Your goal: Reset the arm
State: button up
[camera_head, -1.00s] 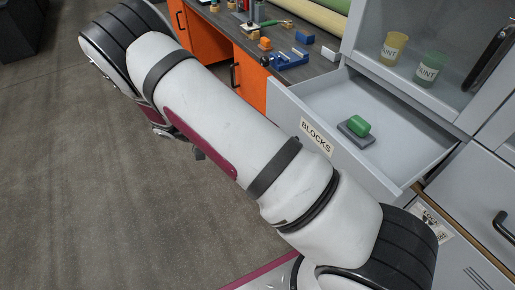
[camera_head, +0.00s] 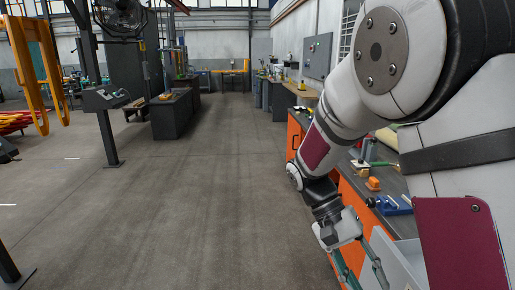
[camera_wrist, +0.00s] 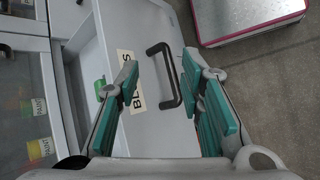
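My arm crosses the right side of the head view, bent with its lower end hanging down. My gripper (camera_head: 362,276) points down beside the orange bench at the lower right. I cannot tell any contact with the handle. A green block (camera_wrist: 101,88) lies inside the drawer.
The orange workbench (camera_head: 296,135) with a blue tool (camera_head: 394,205) and small blocks stands on the right. The floor (camera_head: 200,200) is clear at middle. A dark post (camera_head: 106,135) stands left.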

jog(key=s+a+r+n+t+y+p, duration=0.1)
jog(key=s+r+n+t+y+p, duration=0.2)
jog(key=s+r+t, duration=0.8)
jog(key=shift+s+a+r+n+t+y+p, duration=0.25)
jog(key=shift+s+r+n+y, duration=0.55)
jog(key=shift+s+r+y, duration=0.9)
jog(key=shift+s+d+r+h, duration=0.15)
jog(key=shift+s+r+h, duration=0.15)
jog(key=shift+r+h, duration=0.15)
